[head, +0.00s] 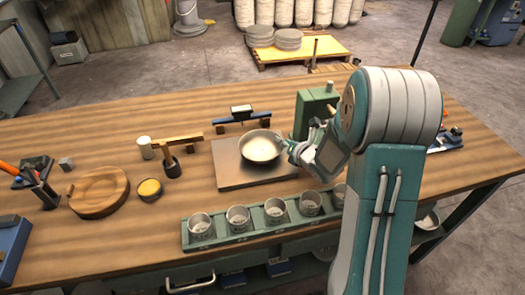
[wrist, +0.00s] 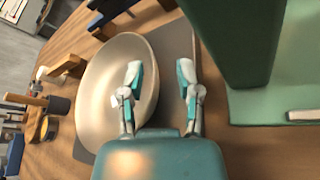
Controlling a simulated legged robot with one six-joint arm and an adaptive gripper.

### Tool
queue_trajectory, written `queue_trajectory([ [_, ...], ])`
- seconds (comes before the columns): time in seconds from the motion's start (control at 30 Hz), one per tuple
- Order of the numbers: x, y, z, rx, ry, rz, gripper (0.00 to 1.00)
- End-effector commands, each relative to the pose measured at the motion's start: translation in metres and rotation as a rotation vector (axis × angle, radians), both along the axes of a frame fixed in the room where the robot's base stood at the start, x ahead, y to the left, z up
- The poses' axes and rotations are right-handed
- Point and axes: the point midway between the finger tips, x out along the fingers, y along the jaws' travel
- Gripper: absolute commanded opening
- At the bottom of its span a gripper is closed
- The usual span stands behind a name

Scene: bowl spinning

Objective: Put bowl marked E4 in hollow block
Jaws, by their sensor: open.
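A pale, shallow bowl (head: 261,146) sits upright on a flat grey plate (head: 230,173) near the middle of the bench. In the wrist view the bowl (wrist: 95,100) fills the left half; I cannot read any E4 mark on it. My gripper (head: 284,143) is at the bowl's right side. In the wrist view my gripper (wrist: 160,75) is open, with one finger over the bowl's inside and the other outside the rim, so the right wall lies between them. A round wooden block with a hollow (head: 99,188) lies empty on the left of the bench.
A green box-like stand (head: 316,108) rises close behind my gripper. A green rack (head: 190,236) of several metal cups runs along the front edge. A mallet (head: 170,165), a small yellow-filled dish (head: 149,190) and a tool holder (head: 40,195) stand on the left.

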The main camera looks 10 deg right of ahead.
Motion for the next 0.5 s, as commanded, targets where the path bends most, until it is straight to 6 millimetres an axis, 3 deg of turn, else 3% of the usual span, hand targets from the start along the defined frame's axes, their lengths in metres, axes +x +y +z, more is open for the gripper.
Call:
queue_trajectory([
  [0.1, -0.0003, 0.0036, 0.0006, -0.003, 0.000, 0.002, 0.44],
  [0.13, -0.0003, 0.0039, 0.0007, -0.003, 0.000, 0.002, 0.35],
  [0.2, -0.0004, 0.0051, 0.0008, -0.004, 0.000, 0.002, 0.04],
  [0.23, -0.0004, 0.0056, 0.0009, -0.004, 0.000, 0.002, 0.00],
  [0.5, -0.0003, 0.0031, 0.0002, -0.003, 0.000, 0.002, 0.00],
])
